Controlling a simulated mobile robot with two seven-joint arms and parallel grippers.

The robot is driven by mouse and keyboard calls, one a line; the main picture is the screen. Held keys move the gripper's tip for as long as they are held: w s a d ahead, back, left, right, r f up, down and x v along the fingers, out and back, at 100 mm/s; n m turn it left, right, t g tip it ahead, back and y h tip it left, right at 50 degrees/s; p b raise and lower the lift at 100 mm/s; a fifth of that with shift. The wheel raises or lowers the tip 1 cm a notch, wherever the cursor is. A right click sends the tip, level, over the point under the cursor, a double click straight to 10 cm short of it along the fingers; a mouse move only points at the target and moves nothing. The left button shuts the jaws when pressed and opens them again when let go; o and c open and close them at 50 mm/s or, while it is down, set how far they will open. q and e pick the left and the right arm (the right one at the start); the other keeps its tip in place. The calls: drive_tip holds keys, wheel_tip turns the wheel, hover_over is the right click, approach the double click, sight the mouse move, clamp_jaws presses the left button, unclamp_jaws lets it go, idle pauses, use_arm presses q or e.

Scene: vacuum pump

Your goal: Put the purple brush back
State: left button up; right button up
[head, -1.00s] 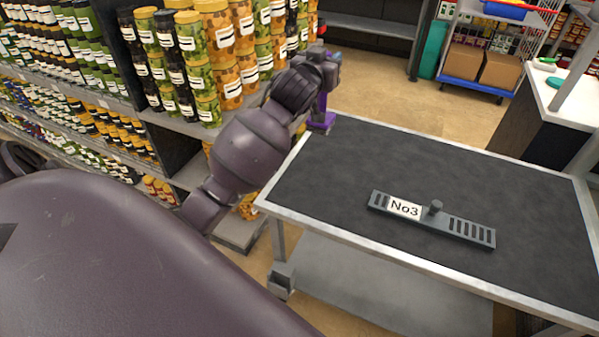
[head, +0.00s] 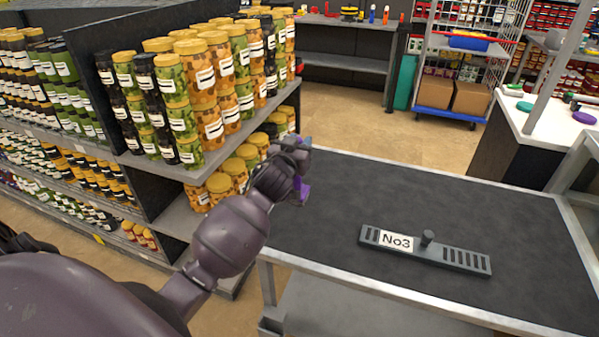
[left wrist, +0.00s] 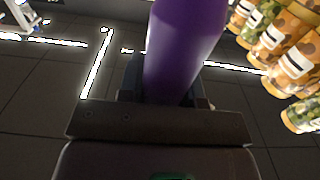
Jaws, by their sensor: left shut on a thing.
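Only a small purple part of the brush shows there, beside the gripper. In the left wrist view the brush (left wrist: 183,45) is a smooth, thick purple body standing out from between the fingers; its far end is cut off by the frame. I cannot tell in the head view whether the brush touches anything. My right gripper is not in view.
The dark-topped table (head: 440,195) carries a grey bar marked No3 (head: 425,252) and is otherwise clear. Stocked jar shelves (head: 200,100) stand close on the left. A white counter (head: 540,125) at right holds a purple item (head: 584,118) and a green one (head: 525,106). A rear shelf (head: 345,60) holds small colourful items.

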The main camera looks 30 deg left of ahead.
use_arm(q)
drive_tip(key=shift+f+b, duration=0.65)
drive_tip(key=shift+f, duration=3.35)
drive_tip(key=shift+f, duration=0.15)
drive_tip(key=o, duration=0.9)
drive_tip(key=shift+r, duration=0.25)
drive_tip(key=v, duration=1.2)
drive_tip(key=s+d+f+m+g+h, duration=0.1)
drive_tip(key=s+d+f+g, duration=0.1)
drive_tip(key=s+f, duration=0.4)
drive_tip(key=s+d+f+m+g+h, duration=0.1)
drive_tip(key=s+d+f+g, duration=0.1)
drive_tip(key=s+f, duration=0.5)
drive_tip(key=s+d+f+m+g+h, duration=0.1)
drive_tip(key=s+d+f+g, duration=0.1)
drive_tip(key=s+d+f, duration=0.2)
drive_tip(key=shift+s+f+m+h, duration=0.3)
drive_tip(key=shift+s+f+h, duration=0.1)
drive_tip(key=shift+s+f, duration=0.9)
